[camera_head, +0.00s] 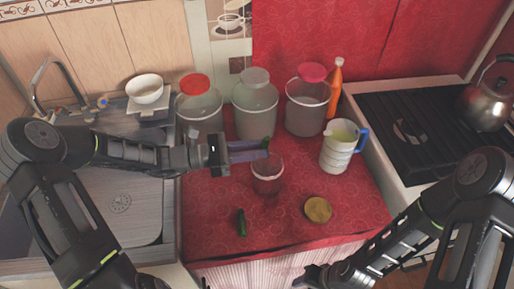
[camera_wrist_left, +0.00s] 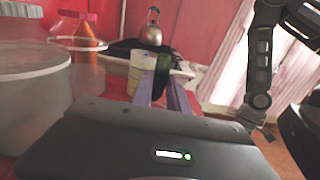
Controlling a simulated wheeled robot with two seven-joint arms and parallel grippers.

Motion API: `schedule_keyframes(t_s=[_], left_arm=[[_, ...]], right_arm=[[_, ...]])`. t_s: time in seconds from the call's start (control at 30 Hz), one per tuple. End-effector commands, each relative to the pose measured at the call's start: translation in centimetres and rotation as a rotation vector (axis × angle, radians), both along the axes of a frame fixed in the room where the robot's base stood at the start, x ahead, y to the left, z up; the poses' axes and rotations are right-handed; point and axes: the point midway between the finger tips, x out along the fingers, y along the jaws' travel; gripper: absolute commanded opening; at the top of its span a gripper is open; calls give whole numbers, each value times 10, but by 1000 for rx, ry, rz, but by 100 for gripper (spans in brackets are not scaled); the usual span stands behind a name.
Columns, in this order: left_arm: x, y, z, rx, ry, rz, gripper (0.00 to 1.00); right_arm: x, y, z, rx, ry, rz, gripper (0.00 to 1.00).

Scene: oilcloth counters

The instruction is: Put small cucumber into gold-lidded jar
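My left gripper (camera_head: 262,149) is above the counter, just behind and above a small open glass jar (camera_head: 267,180). It is shut on a dark green cucumber (camera_wrist_left: 162,68), which stands up between the finger ends in the left wrist view. In the head view only a bit of this cucumber shows at the fingertips. Another small green cucumber (camera_head: 241,222) lies on the red cloth in front of the jar, to the left. A gold lid (camera_head: 317,209) lies flat on the cloth, right of the jar. My right gripper (camera_head: 308,277) is low at the front edge; its fingers are unclear.
Large jars with a red lid (camera_head: 194,85), a grey lid (camera_head: 255,77) and a pink-red lid (camera_head: 312,73) stand behind. A blue-handled jug (camera_head: 336,155) and an orange bottle (camera_head: 335,90) are at right. The sink (camera_head: 120,205) is left, the stove (camera_head: 405,125) right.

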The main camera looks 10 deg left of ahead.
Motion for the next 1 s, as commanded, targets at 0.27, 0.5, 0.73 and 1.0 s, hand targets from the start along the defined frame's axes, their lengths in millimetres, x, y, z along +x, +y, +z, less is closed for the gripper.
schedule_keyframes(t_s=[0.27,0.5,0.73,1.0], left_arm=[[0,0,0,0,0,0,43],[0,0,0,0,0,0,44],[-5,13,-2,2,0,3,44],[-21,53,-2,2,0,3,44]], right_arm=[[0,0,0,0,0,0,36],[0,0,0,0,0,0,36],[0,0,-4,0,-1,0,36],[1,1,-12,2,-4,1,36]])
